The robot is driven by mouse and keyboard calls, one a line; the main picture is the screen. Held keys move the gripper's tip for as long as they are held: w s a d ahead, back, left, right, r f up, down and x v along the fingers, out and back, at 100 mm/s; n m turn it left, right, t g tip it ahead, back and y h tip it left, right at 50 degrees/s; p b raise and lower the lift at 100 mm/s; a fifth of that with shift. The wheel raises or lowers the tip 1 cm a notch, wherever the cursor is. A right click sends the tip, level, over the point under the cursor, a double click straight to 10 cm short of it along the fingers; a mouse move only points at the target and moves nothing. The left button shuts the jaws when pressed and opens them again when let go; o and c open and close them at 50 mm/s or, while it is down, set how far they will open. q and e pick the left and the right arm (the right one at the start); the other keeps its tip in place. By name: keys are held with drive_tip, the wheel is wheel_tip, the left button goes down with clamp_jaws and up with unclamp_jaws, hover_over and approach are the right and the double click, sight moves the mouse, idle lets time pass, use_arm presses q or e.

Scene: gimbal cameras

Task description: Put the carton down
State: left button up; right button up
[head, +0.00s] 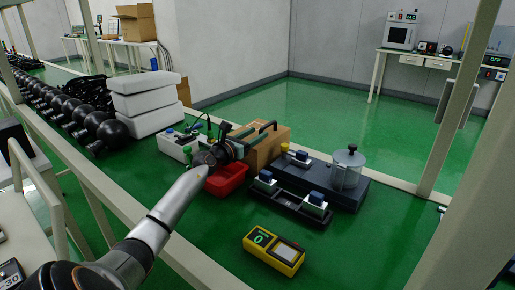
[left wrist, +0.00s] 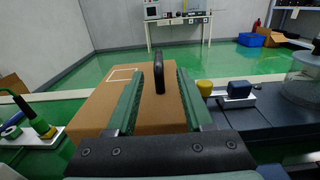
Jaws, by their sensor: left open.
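The carton (head: 268,150) is a brown box among the equipment on the green surface, behind the red bin. Its lower edge is partly hidden. In the left wrist view the carton (left wrist: 105,108) lies beneath and ahead of my fingers, with a pale outlined rectangle on its top. My left gripper (head: 257,131) reaches over the carton from the left and is open. In the wrist view the two green fingers (left wrist: 160,78) are apart, with a black upright piece (left wrist: 158,75) between their far ends. I cannot tell whether the fingers touch the carton. My right gripper is not in view.
A red bin (head: 226,181) stands in front of the carton. A dark platform with a clear jar (head: 347,170) is to its right, a yellow meter (head: 274,250) nearer. White blocks (head: 145,103) and black balls are at left. Green surface is clear around the meter.

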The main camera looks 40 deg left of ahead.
sight(263, 129)
use_arm(q)
drive_tip(key=w, duration=0.1)
drive_tip(key=w+b, duration=0.1)
drive_tip(key=w, duration=0.1)
drive_tip(key=shift+a, duration=0.3)
drive_tip(key=shift+w+b, duration=0.5)
drive_tip(key=shift+w, duration=0.25)
drive_tip(key=shift+c, duration=0.4)
clamp_jaws()
drive_tip(key=shift+a+r, duration=0.15)
drive_tip(key=shift+r, duration=0.15)
